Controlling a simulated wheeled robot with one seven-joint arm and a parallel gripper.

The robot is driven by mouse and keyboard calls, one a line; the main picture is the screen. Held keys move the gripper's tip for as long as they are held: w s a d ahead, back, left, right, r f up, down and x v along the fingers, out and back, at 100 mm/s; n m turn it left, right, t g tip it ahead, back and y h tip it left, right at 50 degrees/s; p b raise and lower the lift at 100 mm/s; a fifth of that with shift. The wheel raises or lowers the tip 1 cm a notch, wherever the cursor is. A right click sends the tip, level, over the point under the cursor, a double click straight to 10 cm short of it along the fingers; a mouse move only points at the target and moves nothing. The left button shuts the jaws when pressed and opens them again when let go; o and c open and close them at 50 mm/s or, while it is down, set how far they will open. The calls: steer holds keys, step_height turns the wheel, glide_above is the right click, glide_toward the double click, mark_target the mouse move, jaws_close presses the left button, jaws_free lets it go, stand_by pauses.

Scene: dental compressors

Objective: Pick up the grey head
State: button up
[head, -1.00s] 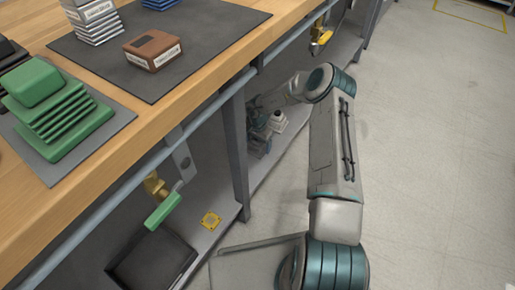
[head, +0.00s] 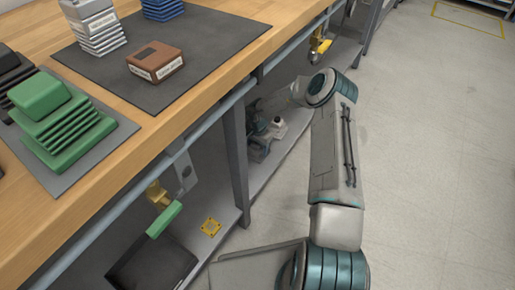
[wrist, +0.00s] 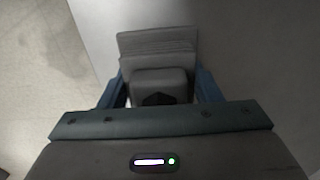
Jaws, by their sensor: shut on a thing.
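The grey head (wrist: 158,55) is a block with stacked fins, seen in the wrist view between the two blue fingers of my gripper (wrist: 160,88). The fingers are shut on its sides, and its finned end points away from the wrist. In the head view my gripper (head: 262,135) is low beside the bench, at the lower shelf beyond the bench leg. It is small and partly shaded there, and I cannot make out the grey head clearly. Whether the head touches the surface under it cannot be told.
A green finned head (head: 62,125) stands on a grey mat on the wooden bench (head: 120,145). A brown block (head: 155,62) and white and blue finned stacks are on a dark mat. The lower shelf (head: 215,245) holds a yellow plate (head: 211,227). The floor at right is clear.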

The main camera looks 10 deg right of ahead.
step_height(320, 180, up, 3)
steer(key=shift+r+p, duration=0.1)
steer(key=shift+p, duration=0.65)
steer(key=s+d+r+p, duration=0.5)
steer(key=d+r, duration=0.1)
steer(key=d, duration=0.4)
steer(key=shift+s+d+r, duration=0.15)
steer(key=shift+s, duration=0.05)
steer(key=shift+s, duration=0.1)
